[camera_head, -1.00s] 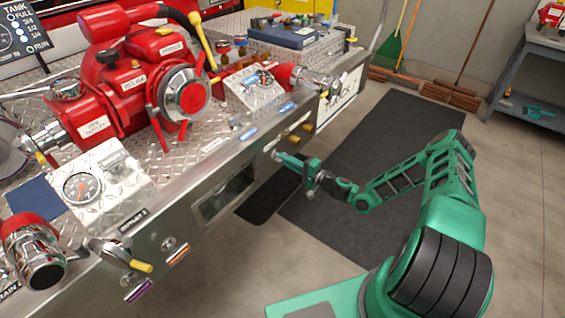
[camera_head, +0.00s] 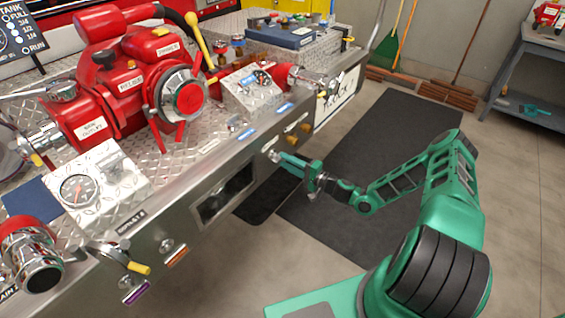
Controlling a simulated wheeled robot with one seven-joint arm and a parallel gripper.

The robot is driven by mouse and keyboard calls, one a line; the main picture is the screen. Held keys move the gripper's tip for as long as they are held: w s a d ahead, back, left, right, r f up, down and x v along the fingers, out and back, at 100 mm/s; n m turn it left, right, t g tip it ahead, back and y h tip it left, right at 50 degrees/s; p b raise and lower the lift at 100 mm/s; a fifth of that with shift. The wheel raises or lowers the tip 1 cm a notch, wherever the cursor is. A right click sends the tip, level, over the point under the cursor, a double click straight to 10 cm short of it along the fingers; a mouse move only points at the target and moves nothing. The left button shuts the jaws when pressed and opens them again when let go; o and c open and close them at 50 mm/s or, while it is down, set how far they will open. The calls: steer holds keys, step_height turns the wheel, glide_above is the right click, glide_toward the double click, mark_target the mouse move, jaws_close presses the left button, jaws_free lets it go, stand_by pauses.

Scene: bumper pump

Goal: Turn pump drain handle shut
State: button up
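My gripper (camera_head: 277,156) reaches from the right to the front face of the metal bumper (camera_head: 176,205), below the blue labels. Its fingertips are at a small silver fitting there, which they partly cover. Whether they touch or grip it is too small to tell. Brass-coloured fittings (camera_head: 298,131) sit on the bumper face just up and right of my gripper. I cannot read a pump drain label, so which fitting is the pump drain handle is unclear. A yellow-tipped lever (camera_head: 130,262) is far to the left, apart from my gripper.
The red pump (camera_head: 115,90) and a gauge panel (camera_head: 88,185) stand on the bumper deck. A rectangular opening (camera_head: 226,192) is in the bumper face left of my gripper. Dark mats (camera_head: 400,125) lie on the floor. A grey workbench (camera_head: 530,70) stands far right.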

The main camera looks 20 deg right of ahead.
steer(key=v, duration=0.9)
